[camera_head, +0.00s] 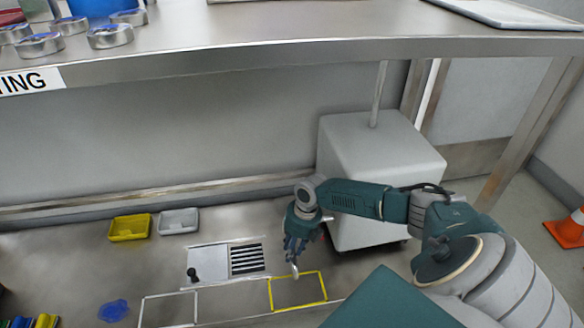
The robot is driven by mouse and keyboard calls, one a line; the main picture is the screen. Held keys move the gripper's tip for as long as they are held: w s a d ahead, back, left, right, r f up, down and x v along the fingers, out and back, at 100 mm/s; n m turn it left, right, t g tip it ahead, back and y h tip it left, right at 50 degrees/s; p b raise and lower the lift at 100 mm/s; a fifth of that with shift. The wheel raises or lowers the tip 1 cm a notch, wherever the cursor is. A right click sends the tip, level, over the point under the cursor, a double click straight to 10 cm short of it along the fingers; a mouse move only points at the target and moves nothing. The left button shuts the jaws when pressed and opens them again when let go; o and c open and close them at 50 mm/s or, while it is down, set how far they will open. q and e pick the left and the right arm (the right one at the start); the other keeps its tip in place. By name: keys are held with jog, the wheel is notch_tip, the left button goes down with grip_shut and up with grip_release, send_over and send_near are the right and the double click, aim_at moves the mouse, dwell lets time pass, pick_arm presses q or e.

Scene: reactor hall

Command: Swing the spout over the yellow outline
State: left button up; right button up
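The yellow outline (272,296) is a rectangle marked on the lower metal surface, at the bottom centre. My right gripper (296,255) points down just above its far edge. A small pale curved piece (295,271), perhaps the end of the spout, shows right below the fingertips and overlaps the outline's far edge in the picture. The fingers and my wrist hide the rest of it. I cannot tell whether the fingers are closed on it or only near it. My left gripper is not in view.
A white plate with a black knob (192,274) and a striped panel (247,258) lie left of my gripper. A white outline (143,310) is further left. Yellow (130,228) and grey (178,222) trays stand behind. A large white box (375,150) stands behind my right arm.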

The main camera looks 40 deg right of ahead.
jog(key=shift+o, duration=0.8)
notch_tip(320, 180, up, 12)
jog(key=s+d, duration=0.1)
jog(key=d, duration=0.1)
jog(key=shift+s+a+f, duration=0.1)
jog(key=shift+f, duration=0.05)
